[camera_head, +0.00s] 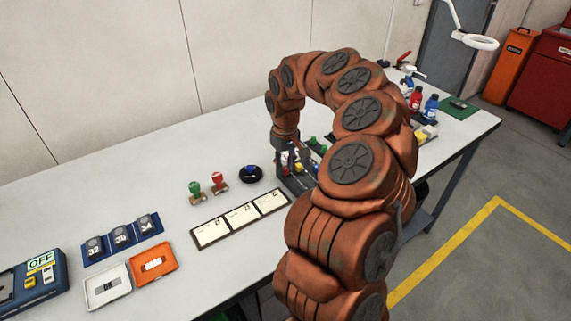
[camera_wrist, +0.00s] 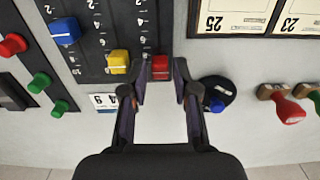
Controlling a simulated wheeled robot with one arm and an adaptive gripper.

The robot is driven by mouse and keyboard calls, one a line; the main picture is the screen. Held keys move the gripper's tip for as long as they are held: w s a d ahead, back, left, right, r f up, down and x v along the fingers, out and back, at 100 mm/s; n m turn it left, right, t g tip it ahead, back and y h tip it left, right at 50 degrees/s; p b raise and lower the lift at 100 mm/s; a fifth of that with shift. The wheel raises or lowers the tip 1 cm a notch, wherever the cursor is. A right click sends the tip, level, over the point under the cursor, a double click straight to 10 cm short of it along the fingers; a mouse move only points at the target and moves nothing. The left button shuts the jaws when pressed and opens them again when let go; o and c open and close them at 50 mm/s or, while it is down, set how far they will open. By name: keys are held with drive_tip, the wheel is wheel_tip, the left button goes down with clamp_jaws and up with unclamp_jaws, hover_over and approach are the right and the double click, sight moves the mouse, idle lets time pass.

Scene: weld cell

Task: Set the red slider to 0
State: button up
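The red slider (camera_wrist: 160,68) is a block-shaped knob at the lower end of its track on a dark slider panel (camera_wrist: 120,28) in the wrist view. Beside it on the panel are a yellow slider (camera_wrist: 118,62) and, higher up, a blue slider (camera_wrist: 65,31). My gripper (camera_wrist: 162,66) is open, with one finger on each side of the red knob; a gap shows on the right, and contact on the left is unclear. In the head view the panel (camera_head: 296,183) stands under my gripper, and my arm partly hides it.
A black round base with a blue knob (camera_wrist: 217,95) lies close to the right finger. A red-handled stamp (camera_head: 218,180) and a green-handled stamp (camera_head: 194,187) stand nearby. Another control panel with red and green knobs (camera_wrist: 40,82) is beyond.

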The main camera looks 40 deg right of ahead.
drive_tip(key=shift+f, duration=0.4)
drive_tip(key=shift+c, duration=0.2)
clamp_jaws()
